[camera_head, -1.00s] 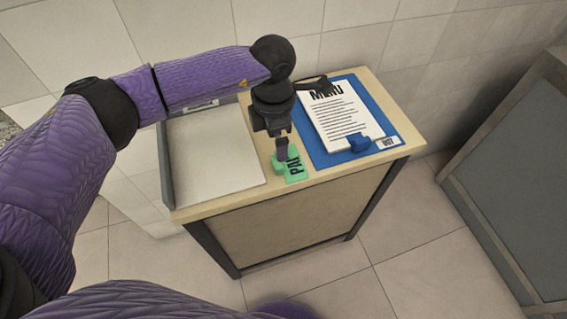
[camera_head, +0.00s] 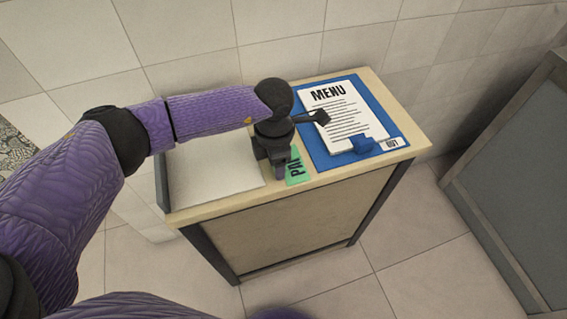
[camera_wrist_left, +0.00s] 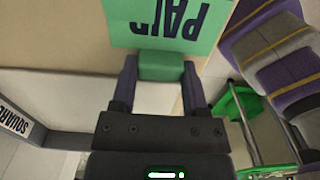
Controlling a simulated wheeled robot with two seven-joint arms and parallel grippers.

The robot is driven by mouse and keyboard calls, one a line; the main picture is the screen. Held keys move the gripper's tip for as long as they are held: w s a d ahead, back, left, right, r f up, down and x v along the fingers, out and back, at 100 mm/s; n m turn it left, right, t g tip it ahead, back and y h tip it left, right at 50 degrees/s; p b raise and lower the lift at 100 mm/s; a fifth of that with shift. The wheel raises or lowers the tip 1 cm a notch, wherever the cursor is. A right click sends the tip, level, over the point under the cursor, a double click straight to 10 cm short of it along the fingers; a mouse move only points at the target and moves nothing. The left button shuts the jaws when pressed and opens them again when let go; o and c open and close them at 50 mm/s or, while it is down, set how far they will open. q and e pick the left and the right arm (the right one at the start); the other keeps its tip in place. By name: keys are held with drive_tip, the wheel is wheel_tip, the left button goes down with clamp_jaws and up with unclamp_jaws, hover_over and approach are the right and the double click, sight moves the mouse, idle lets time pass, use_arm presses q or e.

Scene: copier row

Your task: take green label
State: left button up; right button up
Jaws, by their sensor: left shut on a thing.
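The green label (camera_head: 295,168) has dark letters, of which "PAI" can be read, and sits at the front edge of the wooden stand top. It also shows in the left wrist view (camera_wrist_left: 170,28), with a small green block at its near side. My left gripper (camera_head: 281,174) comes down over the label and hides part of it in the head view. In the left wrist view its fingers (camera_wrist_left: 160,70) are on both sides of the green block, shut on it. I cannot tell whether the label is clear of the top. My right gripper is not in view.
A blue clipboard (camera_head: 313,153) with a white MENU sheet (camera_head: 345,115) lies right of the label. A pale tray (camera_head: 212,172) with a dark raised side is on the left. A tiled wall stands behind; a grey panel (camera_head: 520,190) stands at right.

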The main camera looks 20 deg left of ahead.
use_arm(q)
drive_tip(key=shift+c, duration=0.8)
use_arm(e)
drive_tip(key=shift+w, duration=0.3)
use_arm(q)
wheel_tip(320, 180, up, 13)
drive_tip(key=p, duration=0.5)
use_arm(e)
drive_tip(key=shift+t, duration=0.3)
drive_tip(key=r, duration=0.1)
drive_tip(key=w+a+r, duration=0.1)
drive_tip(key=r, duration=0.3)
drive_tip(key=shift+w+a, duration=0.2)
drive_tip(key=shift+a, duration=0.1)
